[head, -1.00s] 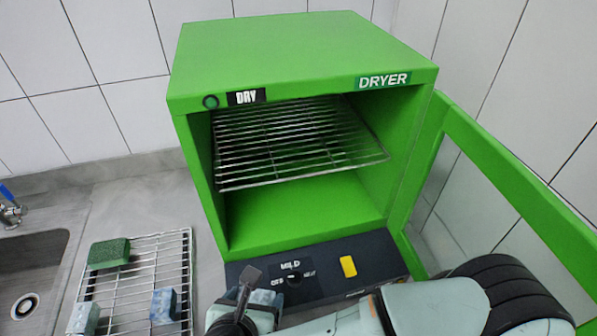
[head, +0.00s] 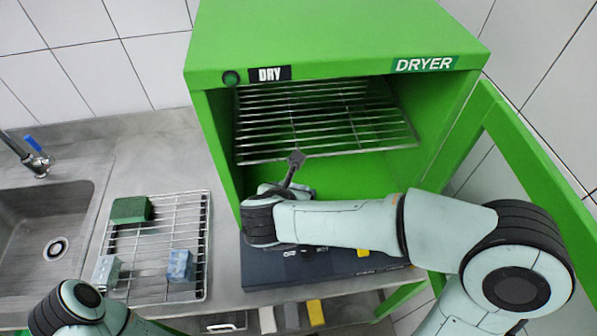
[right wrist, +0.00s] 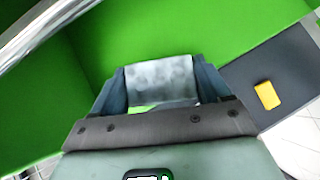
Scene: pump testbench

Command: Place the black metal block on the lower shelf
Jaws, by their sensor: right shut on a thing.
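My right gripper (right wrist: 160,88) is shut on a grey, dark-mottled metal block (right wrist: 160,80), which sits between its two fingers in the right wrist view. The block looks grey rather than plain black. In the head view my right wrist is at the front left of the open dryer (head: 330,35), and the block is largely hidden by the arm. Inside the dryer, a wire shelf (head: 330,125) is in the upper part, with the green dryer floor (head: 350,175) below it. My left arm shows at the bottom left, but its gripper is out of frame.
The dryer door (head: 540,160) stands open on the right. A wire rack (head: 205,235) on the counter holds a green block (head: 130,209), a light block (head: 106,270) and a blue block (head: 180,265). A sink (head: 45,225) is at left. Several pieces lie below the counter edge.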

